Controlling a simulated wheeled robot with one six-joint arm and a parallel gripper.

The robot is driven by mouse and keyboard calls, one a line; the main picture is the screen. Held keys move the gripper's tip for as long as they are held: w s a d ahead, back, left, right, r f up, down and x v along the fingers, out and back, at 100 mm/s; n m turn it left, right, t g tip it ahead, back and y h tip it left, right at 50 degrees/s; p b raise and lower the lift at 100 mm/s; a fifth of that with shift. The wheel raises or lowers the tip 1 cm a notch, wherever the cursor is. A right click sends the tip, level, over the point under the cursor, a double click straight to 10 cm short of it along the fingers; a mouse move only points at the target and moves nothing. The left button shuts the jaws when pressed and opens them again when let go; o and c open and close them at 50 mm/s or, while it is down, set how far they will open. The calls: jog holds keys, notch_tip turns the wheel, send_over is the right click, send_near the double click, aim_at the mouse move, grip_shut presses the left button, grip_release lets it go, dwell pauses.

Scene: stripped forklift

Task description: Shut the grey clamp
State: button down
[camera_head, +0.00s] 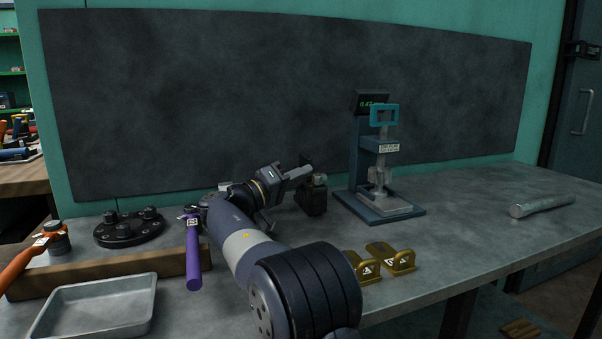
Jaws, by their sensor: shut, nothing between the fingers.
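A blue-grey stand (358,150) with a small green-lit display and a teal frame-shaped handle (384,115) stands on the bench right of centre. A light grey clamp-like part (378,180) sits low on it, above the base plate; I take this as the grey clamp. Its exact position, open or shut, is too small to tell. My gripper (312,172) is left of the stand, apart from it, with the fingers shut and empty. A dark block (313,201) shows just below my gripper; I cannot tell whether they touch.
Two brass brackets (391,259) lie near the front edge. A grey cylinder (542,205) lies at the right. A purple-handled tool (193,255), a black round holder (129,228) and a metal tray (97,309) are at the left. The bench right of the stand is mostly clear.

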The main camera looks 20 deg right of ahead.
dwell(0.4)
notch_tip(320, 180, up, 10)
jog(key=p, duration=0.4)
notch_tip(320, 180, down, 10)
jog(key=b, duration=0.4)
jog(key=shift+r, duration=0.2)
dwell(0.4)
